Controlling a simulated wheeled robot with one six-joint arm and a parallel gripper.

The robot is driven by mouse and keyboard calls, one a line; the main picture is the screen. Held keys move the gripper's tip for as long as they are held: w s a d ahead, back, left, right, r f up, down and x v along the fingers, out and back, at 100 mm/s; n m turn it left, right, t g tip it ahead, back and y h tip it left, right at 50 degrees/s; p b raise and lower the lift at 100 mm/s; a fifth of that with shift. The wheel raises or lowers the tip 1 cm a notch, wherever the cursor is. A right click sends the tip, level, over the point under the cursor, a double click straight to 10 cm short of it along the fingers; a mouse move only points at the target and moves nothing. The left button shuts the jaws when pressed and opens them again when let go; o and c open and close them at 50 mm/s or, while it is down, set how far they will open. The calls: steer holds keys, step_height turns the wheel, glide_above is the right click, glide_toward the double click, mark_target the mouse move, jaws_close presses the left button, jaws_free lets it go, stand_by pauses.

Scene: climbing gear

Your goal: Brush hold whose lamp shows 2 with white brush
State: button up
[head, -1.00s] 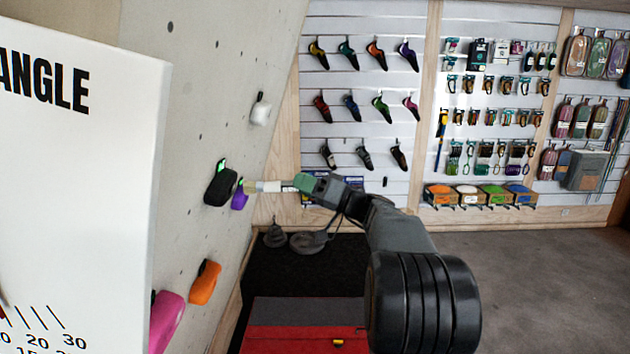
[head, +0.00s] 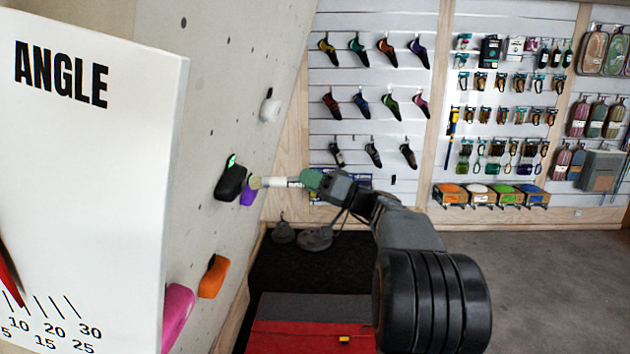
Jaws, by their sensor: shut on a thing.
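My gripper (head: 314,180) is shut on the white brush (head: 280,182) and holds it level, bristles pointing left at the climbing wall. The bristle end (head: 256,183) is at the black hold (head: 230,182) and in front of the purple hold (head: 248,195); I cannot tell whether it touches either. A green lit lamp (head: 231,160) shows at the top of the black hold; its digit is too small to read. A white hold (head: 270,108) is higher up. An orange hold (head: 212,277) and a pink hold (head: 177,312) are lower.
A white ANGLE board (head: 100,190) with a dial blocks the left side. A red and grey crash pad (head: 305,334) lies on the black mat (head: 300,265) below. Shoe racks and gear shelves (head: 500,110) stand behind. The grey floor at right is clear.

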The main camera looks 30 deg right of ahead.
steer(key=shift+w+a+r, duration=0.2)
steer(key=shift+w+a, duration=0.05)
steer(key=shift+a, duration=0.2)
